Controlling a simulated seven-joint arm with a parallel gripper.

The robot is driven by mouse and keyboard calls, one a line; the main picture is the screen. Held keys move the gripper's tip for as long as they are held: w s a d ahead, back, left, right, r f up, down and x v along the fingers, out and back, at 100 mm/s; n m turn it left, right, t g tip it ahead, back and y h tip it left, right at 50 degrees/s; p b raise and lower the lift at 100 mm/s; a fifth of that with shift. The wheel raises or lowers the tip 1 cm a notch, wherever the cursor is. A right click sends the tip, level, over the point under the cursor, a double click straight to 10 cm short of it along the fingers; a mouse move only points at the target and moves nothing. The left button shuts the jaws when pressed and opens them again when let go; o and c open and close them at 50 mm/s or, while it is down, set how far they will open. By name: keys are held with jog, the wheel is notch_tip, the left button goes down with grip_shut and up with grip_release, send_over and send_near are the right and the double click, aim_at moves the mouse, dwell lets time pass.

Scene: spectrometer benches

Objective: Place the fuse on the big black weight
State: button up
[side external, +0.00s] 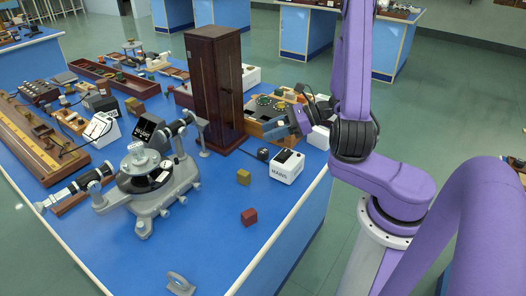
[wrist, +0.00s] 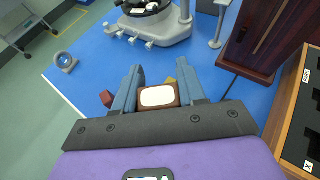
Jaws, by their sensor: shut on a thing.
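My gripper (wrist: 158,92) is shut on a small brown block with a white oval face, apparently the fuse (wrist: 158,97), held between its two blue fingers. In the side external view my gripper (side external: 283,128) is above the right part of the blue bench, beside the wooden tray. The held fuse is not clear there. I cannot single out the big black weight. A small black rounded object (side external: 263,154) lies on the bench left of a white box, and dark round pieces sit in the wooden tray (side external: 250,128).
A tall dark wooden cabinet (side external: 214,85) stands beside the tray. A grey spectrometer (side external: 150,185) stands left of it. The white box (side external: 286,168), a yellow block (side external: 243,177), a red block (side external: 249,217) and a grey ring (side external: 179,284) lie near the front. Bare blue bench lies between them.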

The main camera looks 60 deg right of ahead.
jog(key=shift+s+d+n+g+y, duration=0.4)
jog(key=shift+s+d+n+y, duration=0.2)
jog(key=shift+s+d, duration=0.6)
send_over(263, 154)
jog(key=s+a, duration=0.2)
jog(key=s, duration=0.1)
notch_tip(263, 154, down, 4)
jog(key=shift+w+d+f, duration=0.3)
jog(key=shift+w+f, duration=0.65)
jog(key=shift+f, duration=0.55)
jog(key=shift+w+d+f, duration=0.35)
jog(key=shift+w+f, duration=0.65)
jog(key=shift+f, duration=0.45)
jog(key=shift+w+d+f, duration=0.3)
jog(key=shift+w+f, duration=0.65)
jog(key=shift+f, duration=0.55)
jog(key=shift+f, duration=0.15)
jog(key=o, duration=1.1)
jog(key=shift+c, duration=0.2)
